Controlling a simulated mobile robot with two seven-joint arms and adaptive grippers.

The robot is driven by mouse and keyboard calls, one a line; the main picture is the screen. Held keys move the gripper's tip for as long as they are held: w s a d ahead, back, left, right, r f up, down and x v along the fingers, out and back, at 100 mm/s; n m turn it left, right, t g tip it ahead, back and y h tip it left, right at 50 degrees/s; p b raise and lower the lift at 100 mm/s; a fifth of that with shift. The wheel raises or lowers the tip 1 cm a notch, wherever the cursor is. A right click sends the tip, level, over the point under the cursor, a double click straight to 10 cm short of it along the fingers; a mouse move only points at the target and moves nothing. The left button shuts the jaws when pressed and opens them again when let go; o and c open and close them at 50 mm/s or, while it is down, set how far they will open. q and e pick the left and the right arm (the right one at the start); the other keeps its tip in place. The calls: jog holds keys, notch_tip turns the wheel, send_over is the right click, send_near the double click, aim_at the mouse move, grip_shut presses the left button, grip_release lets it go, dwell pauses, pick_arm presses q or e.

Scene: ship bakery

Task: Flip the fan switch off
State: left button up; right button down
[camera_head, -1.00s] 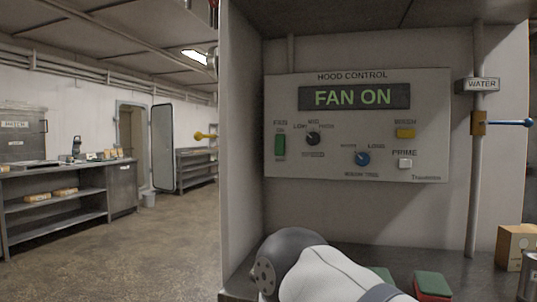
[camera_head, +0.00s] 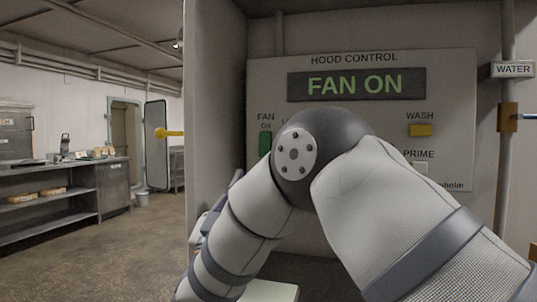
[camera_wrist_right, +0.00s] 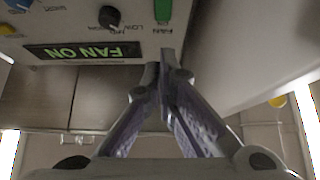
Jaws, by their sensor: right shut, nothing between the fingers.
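The hood control panel (camera_head: 460,120) is on the wall, and its display (camera_head: 357,84) reads FAN ON. The green fan switch (camera_head: 265,144) is at the panel's left, under the labels FAN and ON; my right arm hides its lower part. In the right wrist view the panel appears upside down, with the green switch (camera_wrist_right: 162,9) at the top edge, partly cut off. My right gripper (camera_wrist_right: 161,70) is shut and empty, its fingertips pointing up the picture below the switch. I see no contact with the switch. My left gripper is not in view.
A dark speed knob (camera_wrist_right: 109,16) is beside the switch. A side wall (camera_head: 212,120) stands left of the panel. A water valve (camera_head: 508,117) is at far right.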

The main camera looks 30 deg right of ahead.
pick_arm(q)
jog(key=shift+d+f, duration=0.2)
pick_arm(e)
jog(key=w+d+f+x, duration=0.1)
jog(key=f+x, duration=0.1)
jog(key=x, duration=1.1)
jog(key=shift+w+d+f, duration=0.15)
jog(key=shift+w+d, duration=0.05)
jog(key=shift+d, duration=0.1)
